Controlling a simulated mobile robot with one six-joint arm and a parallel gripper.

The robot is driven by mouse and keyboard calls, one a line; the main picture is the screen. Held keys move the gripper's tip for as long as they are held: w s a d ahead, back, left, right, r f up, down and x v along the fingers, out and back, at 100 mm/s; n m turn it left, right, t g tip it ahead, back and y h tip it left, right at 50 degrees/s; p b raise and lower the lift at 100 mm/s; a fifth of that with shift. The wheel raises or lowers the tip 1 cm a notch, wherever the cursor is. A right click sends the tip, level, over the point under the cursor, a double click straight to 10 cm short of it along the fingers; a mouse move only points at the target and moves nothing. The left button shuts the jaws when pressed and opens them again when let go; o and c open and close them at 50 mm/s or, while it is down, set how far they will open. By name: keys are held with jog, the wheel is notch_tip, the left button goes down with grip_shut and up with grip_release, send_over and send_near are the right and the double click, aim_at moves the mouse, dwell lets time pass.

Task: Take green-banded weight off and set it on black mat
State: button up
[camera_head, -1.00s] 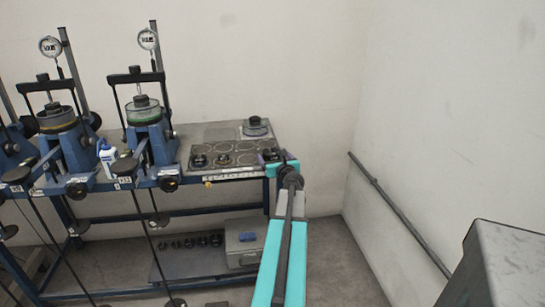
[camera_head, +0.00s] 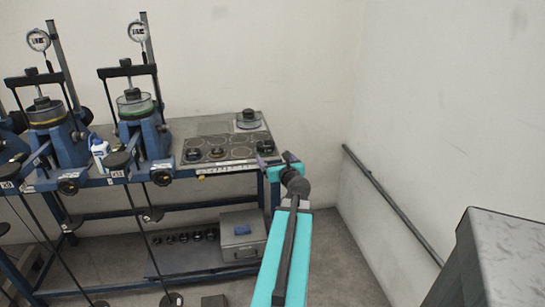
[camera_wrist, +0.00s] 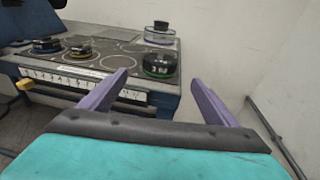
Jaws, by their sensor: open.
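The green-banded weight (camera_wrist: 160,66), a black disc with white marking and a green band, stands upright at the near right of the dark mat with printed circles (camera_wrist: 118,61). In the head view the weight (camera_head: 264,147) shows small at the mat's right end (camera_head: 238,153). My gripper (camera_wrist: 158,92) is open and empty. Its two purple fingers are spread in front of the weight, apart from it, with the weight seen between them. In the head view my gripper (camera_head: 276,160) is just off the bench's right front corner.
Two other weights, one blue-banded (camera_wrist: 46,46) and one yellow-banded (camera_wrist: 80,51), stand at the mat's left. A clear dish with a black knob (camera_wrist: 160,33) stands behind. Lever frames (camera_head: 140,115) fill the bench's left. A wall rail (camera_head: 390,200) and grey block (camera_head: 505,255) are right.

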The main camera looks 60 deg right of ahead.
jog(key=shift+v, duration=0.95)
